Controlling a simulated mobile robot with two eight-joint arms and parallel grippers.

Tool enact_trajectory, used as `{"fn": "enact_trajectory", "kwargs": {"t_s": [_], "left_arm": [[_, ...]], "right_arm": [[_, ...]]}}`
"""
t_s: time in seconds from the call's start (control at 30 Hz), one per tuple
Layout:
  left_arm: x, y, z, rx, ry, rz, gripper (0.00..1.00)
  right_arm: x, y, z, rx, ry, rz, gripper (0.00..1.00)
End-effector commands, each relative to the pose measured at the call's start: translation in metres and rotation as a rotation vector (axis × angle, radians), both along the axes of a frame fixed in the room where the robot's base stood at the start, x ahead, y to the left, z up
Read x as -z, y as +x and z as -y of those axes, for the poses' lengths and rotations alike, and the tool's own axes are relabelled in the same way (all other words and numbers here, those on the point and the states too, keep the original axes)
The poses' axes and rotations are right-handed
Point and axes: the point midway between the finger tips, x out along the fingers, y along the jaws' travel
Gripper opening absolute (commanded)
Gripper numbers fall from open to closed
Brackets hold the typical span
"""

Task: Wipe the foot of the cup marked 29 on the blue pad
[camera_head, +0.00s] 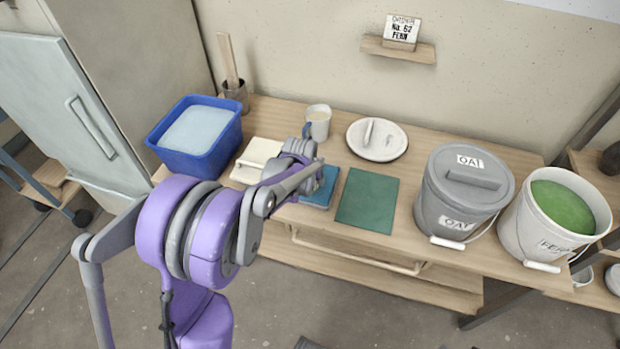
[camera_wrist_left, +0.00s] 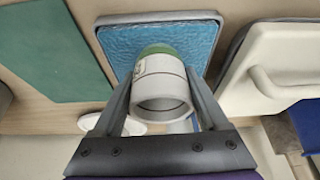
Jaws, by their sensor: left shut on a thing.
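In the left wrist view my left gripper (camera_wrist_left: 160,82) is shut on a pale grey cup (camera_wrist_left: 160,92). The cup's open rim faces the camera, and its green foot end points toward the blue pad (camera_wrist_left: 195,38). A pale label shows on the cup's side, but I cannot read its number. I cannot tell whether the foot touches the pad. In the head view the blue pad (camera_head: 321,190) is partly covered by my left arm, and the held cup cannot be made out.
A green mat (camera_head: 368,200) lies right of the pad and a cream lidded tray (camera_head: 252,157) left. A blue tub (camera_head: 195,153), a pale mug (camera_head: 319,117) and a round lid (camera_head: 378,143) stand behind. OAT (camera_head: 455,205) and FERN (camera_head: 535,235) buckets stand at the right.

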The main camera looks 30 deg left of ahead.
Motion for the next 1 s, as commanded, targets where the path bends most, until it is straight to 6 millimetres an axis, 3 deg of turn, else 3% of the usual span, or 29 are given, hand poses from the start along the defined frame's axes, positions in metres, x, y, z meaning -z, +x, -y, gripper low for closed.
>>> {"fn": "enact_trajectory", "kwargs": {"t_s": [0.17, 0.73, 1.0], "left_arm": [[-0.009, 0.0, 0.0, 0.0, 0.0, 0.001, 0.1], [-0.066, 0.0, 0.0, 0.0, 0.0, 0.001, 0.1], [-0.07, 0.0, 0.0, 0.0, 0.0, 0.0, 0.1]], "right_arm": [[-0.006, 0.0, 0.0, 0.0, 0.0, 0.002, 0.5], [-0.047, 0.003, 0.0, 0.0, 0.0, 0.015, 0.5], [-0.049, 0.004, 0.0, 0.0, 0.0, 0.016, 0.5]]}}
